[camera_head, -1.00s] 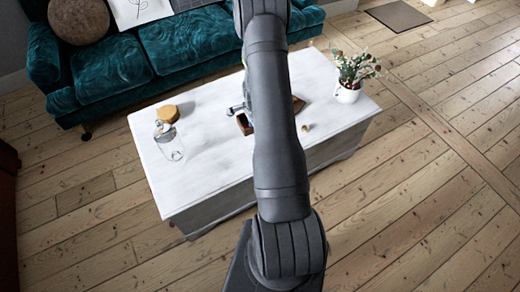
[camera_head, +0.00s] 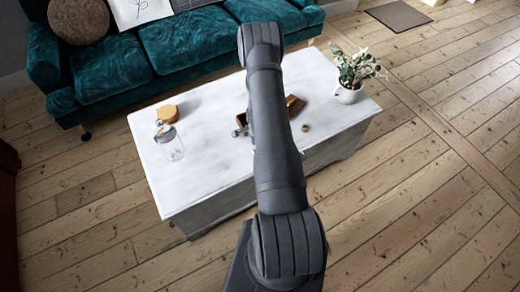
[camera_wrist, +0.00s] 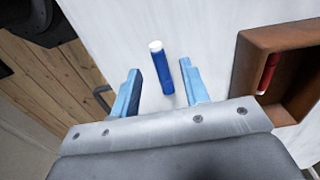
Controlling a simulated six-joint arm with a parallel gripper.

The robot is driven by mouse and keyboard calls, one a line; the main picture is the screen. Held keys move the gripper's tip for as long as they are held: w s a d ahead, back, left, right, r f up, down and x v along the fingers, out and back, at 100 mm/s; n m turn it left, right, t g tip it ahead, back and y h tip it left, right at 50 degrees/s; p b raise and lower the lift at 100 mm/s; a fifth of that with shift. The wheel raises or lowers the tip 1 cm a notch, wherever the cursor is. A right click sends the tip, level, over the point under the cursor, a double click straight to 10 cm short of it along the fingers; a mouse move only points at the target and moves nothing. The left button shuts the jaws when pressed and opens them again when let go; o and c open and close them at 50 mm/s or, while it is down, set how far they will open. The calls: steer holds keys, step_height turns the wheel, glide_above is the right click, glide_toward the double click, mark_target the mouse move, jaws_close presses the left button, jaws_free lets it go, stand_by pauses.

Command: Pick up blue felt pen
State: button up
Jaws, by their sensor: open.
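The blue felt pen (camera_wrist: 163,72) shows in the wrist view, a blue cylinder with a white end, over the white tabletop. My gripper (camera_wrist: 158,77) is open, with its two light blue fingers on either side of the pen and a gap to each. The pen's lower end lies between the fingers and its white end reaches past them. I cannot tell how high the fingers are above the table. In the head view my arm hides the pen, and only a small part of my gripper (camera_head: 240,131) shows at the arm's left edge.
A brown wooden box (camera_wrist: 253,62) with a red object (camera_wrist: 268,72) inside stands right of my gripper. The white table (camera_head: 205,180) also bears a glass jar (camera_head: 169,142), a round wooden lid (camera_head: 167,113), a small round item (camera_head: 305,128) and a potted plant (camera_head: 349,92). A green sofa (camera_head: 180,45) stands behind.

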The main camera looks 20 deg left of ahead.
steer(key=shift+f, duration=1.05)
jaws_close()
steer(key=shift+r, duration=0.15)
